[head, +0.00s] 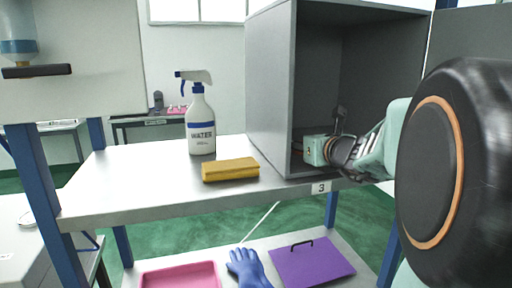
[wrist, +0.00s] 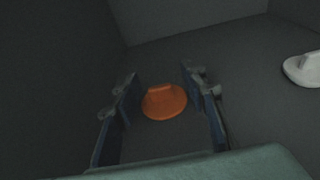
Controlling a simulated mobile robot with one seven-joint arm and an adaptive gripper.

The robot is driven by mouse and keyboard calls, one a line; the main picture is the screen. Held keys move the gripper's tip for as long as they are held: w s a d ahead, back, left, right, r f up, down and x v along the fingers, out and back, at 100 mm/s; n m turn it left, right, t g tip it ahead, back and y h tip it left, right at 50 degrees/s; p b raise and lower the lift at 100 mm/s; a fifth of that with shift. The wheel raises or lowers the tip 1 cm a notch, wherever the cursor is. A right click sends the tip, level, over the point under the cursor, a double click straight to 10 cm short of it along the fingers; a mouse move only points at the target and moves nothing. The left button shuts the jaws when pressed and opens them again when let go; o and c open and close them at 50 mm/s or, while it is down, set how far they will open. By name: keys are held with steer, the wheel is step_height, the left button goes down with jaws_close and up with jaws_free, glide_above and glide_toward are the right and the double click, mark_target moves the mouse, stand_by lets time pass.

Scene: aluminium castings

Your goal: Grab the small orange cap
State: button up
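The small orange cap (wrist: 164,101) lies on the dark floor inside the grey box in the wrist view. It is round and flat with a raised grip on top. My gripper (wrist: 160,92) is open, with one blue-grey finger on each side of the cap. The fingers look apart from the cap; how far above the floor they are I cannot tell. In the head view my gripper (head: 306,151) is inside the box's opening near its left wall, and the cap is hidden there.
The open grey box (head: 270,88) stands on the metal shelf (head: 130,185). A white object (wrist: 304,69) lies to the right inside it. A spray bottle (head: 201,122) and yellow sponge (head: 230,169) stand left of the box. Below are a pink tray (head: 181,282), blue glove (head: 248,268) and purple board (head: 312,264).

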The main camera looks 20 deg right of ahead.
steer(key=shift+s+r, duration=0.1)
steer(key=shift+s, duration=0.1)
steer(key=c, duration=0.8)
steer(key=shift+c, duration=0.2)
steer(key=shift+r, duration=0.1)
